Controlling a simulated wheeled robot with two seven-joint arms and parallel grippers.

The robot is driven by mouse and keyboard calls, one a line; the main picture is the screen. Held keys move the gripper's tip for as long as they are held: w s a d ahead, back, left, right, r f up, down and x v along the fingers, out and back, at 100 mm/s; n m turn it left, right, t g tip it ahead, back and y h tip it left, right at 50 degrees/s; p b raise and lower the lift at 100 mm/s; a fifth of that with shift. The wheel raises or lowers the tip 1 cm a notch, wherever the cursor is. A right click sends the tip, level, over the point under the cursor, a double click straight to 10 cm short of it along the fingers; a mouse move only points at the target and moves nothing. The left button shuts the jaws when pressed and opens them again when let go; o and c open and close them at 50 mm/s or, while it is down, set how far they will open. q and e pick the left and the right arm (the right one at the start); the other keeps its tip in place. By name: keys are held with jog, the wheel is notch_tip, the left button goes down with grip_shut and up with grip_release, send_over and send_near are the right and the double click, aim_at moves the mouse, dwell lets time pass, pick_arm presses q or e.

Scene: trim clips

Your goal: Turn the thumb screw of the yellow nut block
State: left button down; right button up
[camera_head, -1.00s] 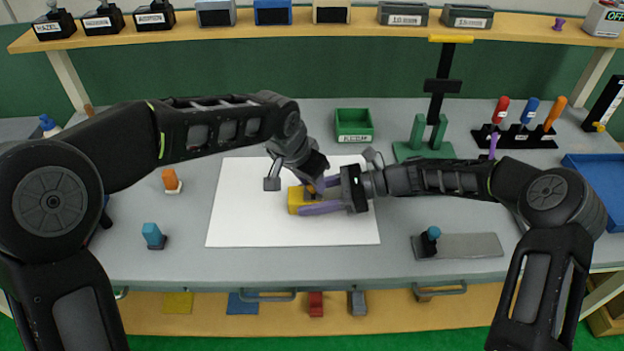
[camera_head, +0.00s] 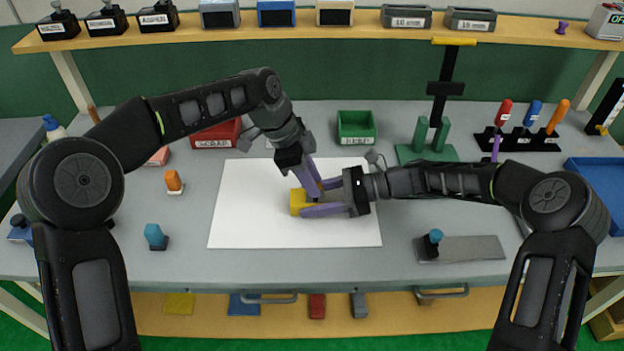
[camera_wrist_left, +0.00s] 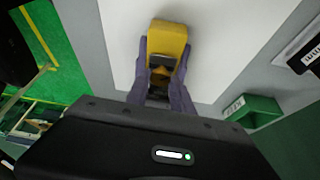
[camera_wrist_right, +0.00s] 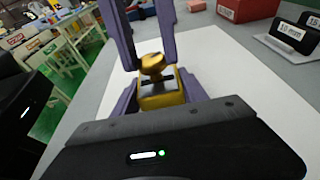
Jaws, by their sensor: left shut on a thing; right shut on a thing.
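The yellow nut block (camera_head: 298,204) sits over the white sheet in the head view. My right gripper (camera_head: 312,200) comes in from the right and is shut on the block, one purple finger on each side. The brass thumb screw (camera_wrist_right: 153,66) stands on top of the block in the right wrist view. My left gripper (camera_head: 316,189) reaches down from above, its purple fingers shut on either side of the screw head.
The white sheet (camera_head: 240,225) around the block is otherwise clear. A green bin (camera_head: 356,128) and a red scrap bin (camera_head: 215,134) stand behind. A green two-post stand (camera_head: 428,140) is behind my right forearm. A grey plate with a blue-knobbed piece (camera_head: 470,248) lies front right.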

pick_arm(q)
jog(key=m+g, duration=0.1)
jog(key=m, duration=0.4)
jog(key=shift+w+g+y, duration=0.2)
jog(key=shift+g+y, duration=0.2)
jog(key=c, duration=1.1)
grip_release()
